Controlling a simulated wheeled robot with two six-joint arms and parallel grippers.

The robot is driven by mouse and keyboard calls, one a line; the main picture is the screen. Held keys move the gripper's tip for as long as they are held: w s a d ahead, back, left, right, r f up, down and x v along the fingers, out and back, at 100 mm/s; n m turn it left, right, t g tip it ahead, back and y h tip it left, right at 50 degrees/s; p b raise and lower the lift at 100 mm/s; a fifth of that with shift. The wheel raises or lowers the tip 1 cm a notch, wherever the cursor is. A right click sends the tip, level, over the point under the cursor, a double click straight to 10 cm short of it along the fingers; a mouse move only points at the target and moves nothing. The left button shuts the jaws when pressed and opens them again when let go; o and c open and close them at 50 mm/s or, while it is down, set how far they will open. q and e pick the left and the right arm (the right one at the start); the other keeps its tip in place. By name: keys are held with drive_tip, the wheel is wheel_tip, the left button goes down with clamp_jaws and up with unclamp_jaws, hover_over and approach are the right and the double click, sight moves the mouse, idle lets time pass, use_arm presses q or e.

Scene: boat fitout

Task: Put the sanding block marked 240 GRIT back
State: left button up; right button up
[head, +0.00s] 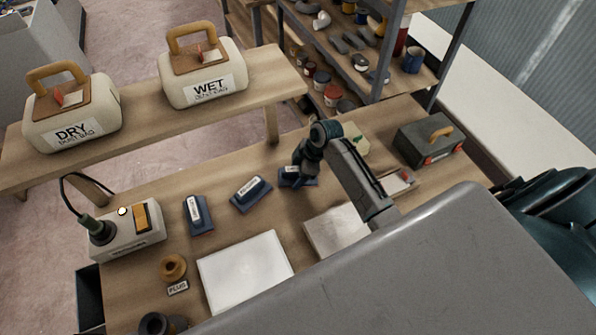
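Three blue sanding blocks with white labels are on the wooden bench: one at left (198,217), one in the middle (251,196), and one at right (288,181). The labels are too small to read, so I cannot tell which is 240 GRIT. My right gripper (302,176) is right at the right-hand block and partly covers it. I cannot tell whether its fingers are around the block or only above it. My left gripper is not in view.
A raised shelf (140,118) behind carries the DRY bag (72,128) and the WET bag (203,85). A white panel (245,272), a power box (133,238), a brown ring (173,267) and a grey toolbox (429,143) stand on the bench.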

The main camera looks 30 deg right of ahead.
drive_tip(key=shift+o, duration=1.3)
drive_tip(key=shift+r, duration=0.2)
drive_tip(key=shift+d+r, duration=0.2)
drive_tip(key=shift+r, duration=0.05)
drive_tip(key=b+v, duration=0.4)
drive_tip(key=v, duration=0.6)
drive_tip(key=shift+r, duration=0.2)
drive_tip(key=shift+s+r+b, duration=0.15)
drive_tip(key=shift+r+b, duration=0.15)
drive_tip(key=shift+r, duration=0.15)
drive_tip(key=shift+f, duration=0.1)
